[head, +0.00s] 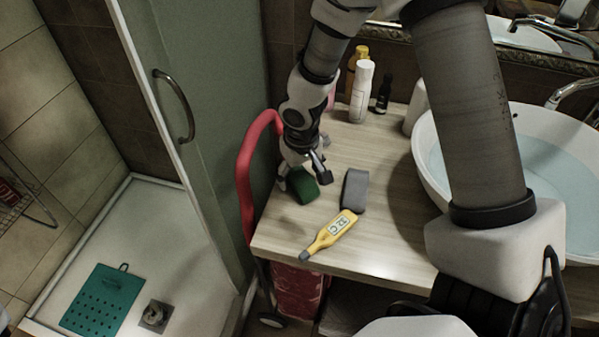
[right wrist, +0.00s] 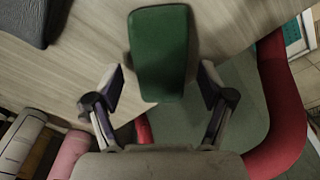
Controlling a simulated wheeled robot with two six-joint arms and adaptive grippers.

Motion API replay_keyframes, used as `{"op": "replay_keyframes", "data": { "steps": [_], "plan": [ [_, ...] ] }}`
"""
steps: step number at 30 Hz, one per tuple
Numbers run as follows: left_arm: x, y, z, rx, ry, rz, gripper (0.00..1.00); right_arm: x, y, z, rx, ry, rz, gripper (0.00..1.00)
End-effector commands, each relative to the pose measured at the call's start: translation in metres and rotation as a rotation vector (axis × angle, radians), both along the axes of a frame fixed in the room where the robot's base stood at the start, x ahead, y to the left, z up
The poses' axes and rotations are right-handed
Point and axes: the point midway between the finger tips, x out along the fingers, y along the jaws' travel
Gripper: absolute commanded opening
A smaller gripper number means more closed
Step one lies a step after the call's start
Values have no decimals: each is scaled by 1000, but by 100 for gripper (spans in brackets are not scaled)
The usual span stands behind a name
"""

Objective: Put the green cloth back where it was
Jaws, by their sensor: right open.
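The green cloth (head: 306,187) is a small block-like folded piece near the left end of the wooden counter (head: 385,238). In the right wrist view the green cloth (right wrist: 162,50) lies centred ahead of the fingers, near the counter's edge. My right gripper (head: 303,177) is open, with its fingers on either side of the cloth in the head view. In the right wrist view the spread fingers of my right gripper (right wrist: 162,88) flank the cloth's near end with gaps, so no grip shows. My left gripper is not in view.
A grey block-like cloth (head: 354,190) and a yellow thermometer (head: 328,235) lie right of the green cloth. Bottles (head: 361,92) stand behind, and a water-filled basin (head: 430,165) is at right. A red curved rail (head: 245,180) rises beside the counter's left edge, near the glass shower door (head: 215,130).

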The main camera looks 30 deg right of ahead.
Motion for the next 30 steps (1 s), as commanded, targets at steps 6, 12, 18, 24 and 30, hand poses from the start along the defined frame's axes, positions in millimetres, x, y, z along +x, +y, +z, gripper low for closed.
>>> {"op": "replay_keyframes", "data": {
  "steps": [6, 12, 18, 24, 30],
  "plan": [
    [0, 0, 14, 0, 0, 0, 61, -4, 2, 55, 0, -7, -2, 80],
    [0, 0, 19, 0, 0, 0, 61, -9, 3, 101, -1, -6, 0, 80],
    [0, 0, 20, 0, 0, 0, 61, -12, 4, 118, 0, -1, 0, 80],
    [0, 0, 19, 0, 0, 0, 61, -12, 4, 118, 0, -1, 0, 80],
    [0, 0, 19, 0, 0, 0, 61, -12, 4, 118, 0, -1, 0, 80]
  ]
}}
